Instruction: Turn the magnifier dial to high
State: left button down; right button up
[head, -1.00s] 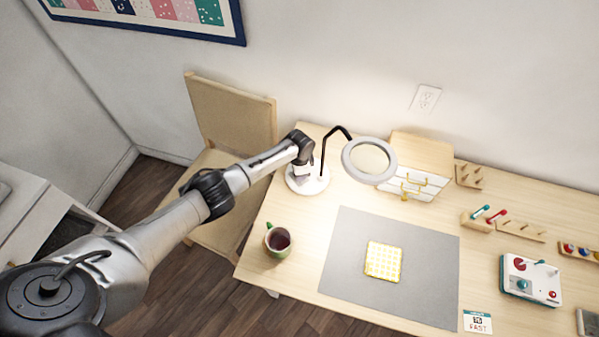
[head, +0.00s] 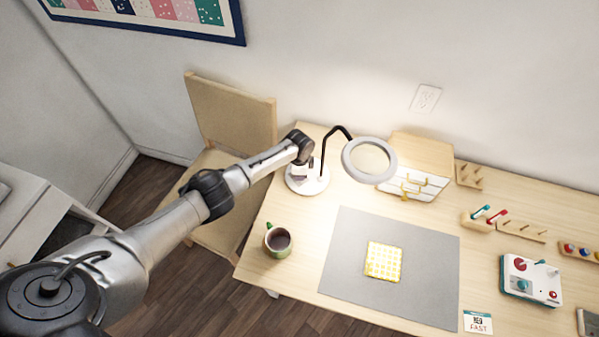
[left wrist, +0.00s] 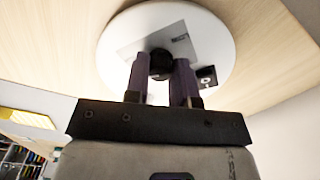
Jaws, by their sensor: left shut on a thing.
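The magnifier lamp has a round white base (head: 318,186) at the back left of the table, a black bent arm, and a ring-shaped head (head: 346,160) held over the table. In the left wrist view the white base (left wrist: 215,55) fills the top, with a dark round dial (left wrist: 161,62) on it. My left gripper (left wrist: 162,75) is over the base with its two purple fingers on either side of the dial, shut on it. The dial's markings are mostly hidden; a small dark square label (left wrist: 207,76) shows beside the right finger. My right gripper is not in view.
A green mug (head: 278,241) with dark liquid stands at the table's front left. A wooden chair (head: 230,112) is at the left.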

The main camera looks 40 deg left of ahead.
pick_arm(q)
jog(key=c, duration=1)
grip_release()
jog(key=shift+o, duration=0.2)
jog(key=shift+r, duration=0.1)
notch_tip(320, 180, up, 14)
jog(key=p, duration=0.3)
